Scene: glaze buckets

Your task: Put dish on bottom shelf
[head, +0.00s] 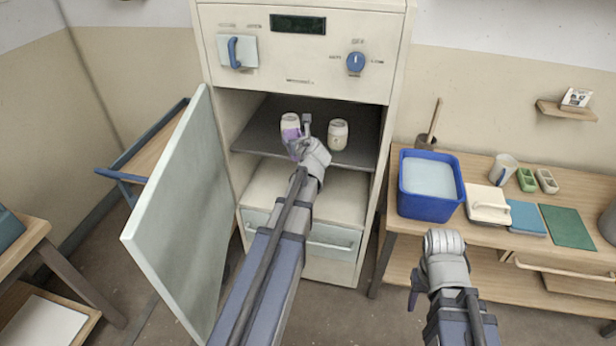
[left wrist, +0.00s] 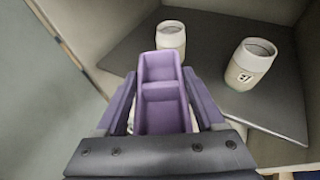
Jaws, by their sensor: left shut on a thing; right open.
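The dish (left wrist: 161,92) is a small purple, two-compartment tray. My left gripper (head: 298,140) is shut on it, and the dish also shows in the head view (head: 290,133). It is held at the open cabinet, over the front part of the dark grey shelf (head: 258,132). In the left wrist view the dish lies between the two fingers and hides part of a white jar behind it. Whether the dish touches the shelf, I cannot tell. My right gripper (head: 432,290) is open and empty, low in front of the wooden bench.
Two white jars stand on the shelf, one behind the dish (head: 290,120) and one to its right (head: 337,134). The cabinet door (head: 180,220) stands open at the left. A blue bucket (head: 430,205) is on the bench (head: 480,238) at right. Shelf room shows between and behind the jars.

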